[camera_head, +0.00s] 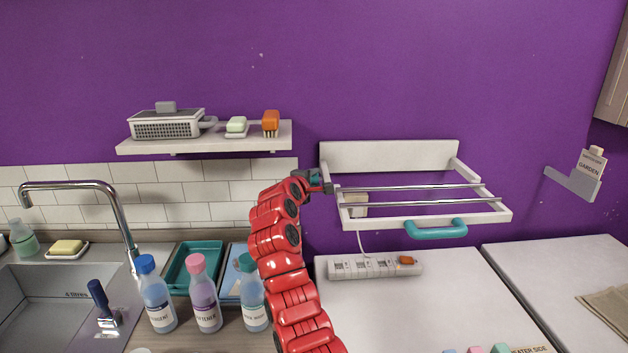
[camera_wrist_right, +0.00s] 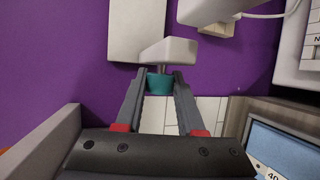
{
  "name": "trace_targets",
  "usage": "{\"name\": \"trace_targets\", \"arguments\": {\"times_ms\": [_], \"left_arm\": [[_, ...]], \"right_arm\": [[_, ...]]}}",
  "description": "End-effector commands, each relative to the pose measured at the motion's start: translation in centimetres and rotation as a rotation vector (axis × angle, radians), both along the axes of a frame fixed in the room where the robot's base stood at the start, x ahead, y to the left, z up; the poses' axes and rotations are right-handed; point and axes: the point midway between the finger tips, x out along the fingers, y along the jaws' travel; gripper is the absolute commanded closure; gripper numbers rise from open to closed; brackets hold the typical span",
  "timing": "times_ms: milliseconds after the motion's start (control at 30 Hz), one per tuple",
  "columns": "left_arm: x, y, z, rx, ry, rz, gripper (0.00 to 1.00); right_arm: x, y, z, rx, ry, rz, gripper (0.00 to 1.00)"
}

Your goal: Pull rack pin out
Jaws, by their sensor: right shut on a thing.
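The wall rack (camera_head: 400,222) has a white frame, two metal rods and a teal front handle (camera_head: 437,229). My right gripper (camera_head: 326,182) is at the rack's left side, with the red arm rising from below. In the right wrist view the gripper (camera_wrist_right: 160,88) is shut on the teal rack pin (camera_wrist_right: 160,82). The pin's short metal shaft shows between the teal knob and a white block of the rack (camera_wrist_right: 167,50). Whether the shaft is still inside the block cannot be told. My left gripper is not in view.
A shelf (camera_head: 205,139) with a basket, soap and brush is on the wall to the left. Below it are several bottles (camera_head: 156,292), a teal tray (camera_head: 193,268) and a sink. A power strip (camera_head: 375,267) lies on the white top under the rack.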

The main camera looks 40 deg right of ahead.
Motion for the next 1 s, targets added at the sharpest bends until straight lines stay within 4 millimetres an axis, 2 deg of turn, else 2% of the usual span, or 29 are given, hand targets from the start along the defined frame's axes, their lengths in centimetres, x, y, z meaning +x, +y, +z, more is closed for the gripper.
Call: {"name": "trace_targets", "arguments": {"times_ms": [700, 1000], "left_arm": [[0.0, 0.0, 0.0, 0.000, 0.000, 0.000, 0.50], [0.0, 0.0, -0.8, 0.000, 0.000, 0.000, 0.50]], "right_arm": [[0.0, 0.0, -0.2, 0.003, 0.003, 0.000, 1.00], [1.1, 1.8, -0.1, 0.002, 0.000, 0.001, 1.00]]}}
